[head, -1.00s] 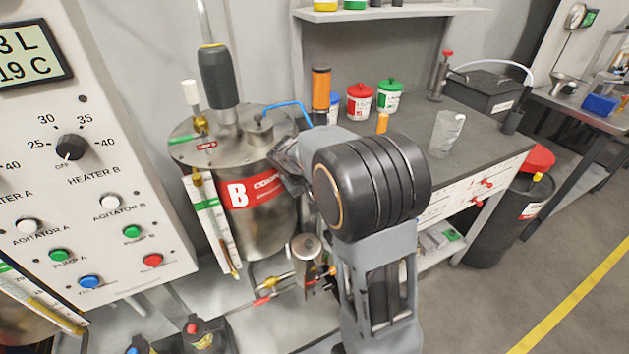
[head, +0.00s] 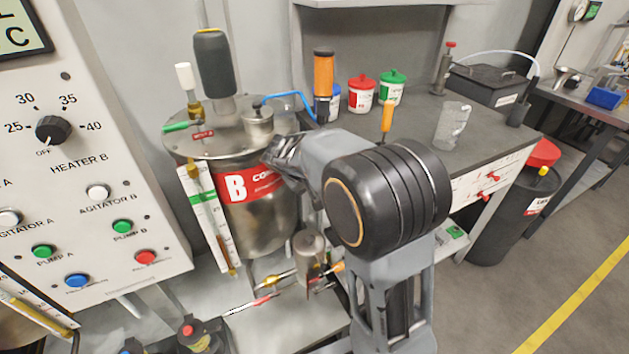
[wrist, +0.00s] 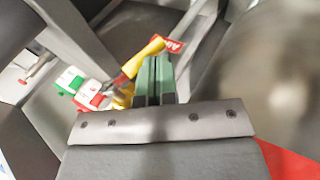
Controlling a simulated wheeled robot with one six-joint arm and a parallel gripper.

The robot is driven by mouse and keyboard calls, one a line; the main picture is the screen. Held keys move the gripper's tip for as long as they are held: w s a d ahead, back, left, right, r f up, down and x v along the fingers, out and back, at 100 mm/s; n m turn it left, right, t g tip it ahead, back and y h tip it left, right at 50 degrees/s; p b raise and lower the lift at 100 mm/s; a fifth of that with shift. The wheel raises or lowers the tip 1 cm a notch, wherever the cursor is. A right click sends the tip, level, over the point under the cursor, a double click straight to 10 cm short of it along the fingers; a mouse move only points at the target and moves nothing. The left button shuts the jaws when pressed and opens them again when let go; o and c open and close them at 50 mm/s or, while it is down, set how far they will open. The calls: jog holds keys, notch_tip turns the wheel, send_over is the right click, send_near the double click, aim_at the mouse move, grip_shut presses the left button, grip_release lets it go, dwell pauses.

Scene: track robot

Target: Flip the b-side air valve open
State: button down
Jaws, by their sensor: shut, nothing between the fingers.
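In the wrist view, a yellow lever (wrist: 143,57) runs diagonally just beyond and left of the fingertips. A red tag (wrist: 168,43) at its upper end carries partly readable white lettering that seems to start with "Air". My gripper (wrist: 154,65) has its two green fingers shut together with nothing between them. The fingertips overlap the lever's lower part in the picture; I cannot tell whether they touch it. In the head view the steel B tank (head: 258,215) stands left of my arm. My arm hides the gripper and the yellow lever there.
On the tank lid are a green-handled valve (head: 182,126) and a blue hose (head: 288,95). A red-handled valve (head: 252,303) sits low in front. The workbench (head: 430,120) behind holds a red-lidded tub (head: 361,94), a green-lidded tub (head: 391,90) and a clear jug (head: 453,126).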

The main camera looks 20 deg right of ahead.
jog(key=shift+r, duration=0.3)
jog(key=s+a+r+p, duration=0.1)
jog(key=s+r, duration=1.2)
jog(key=s, duration=0.1)
jog(key=shift+a+p, duration=0.3)
jog(key=shift+p, duration=0.05)
jog(key=shift+w+a, duration=0.1)
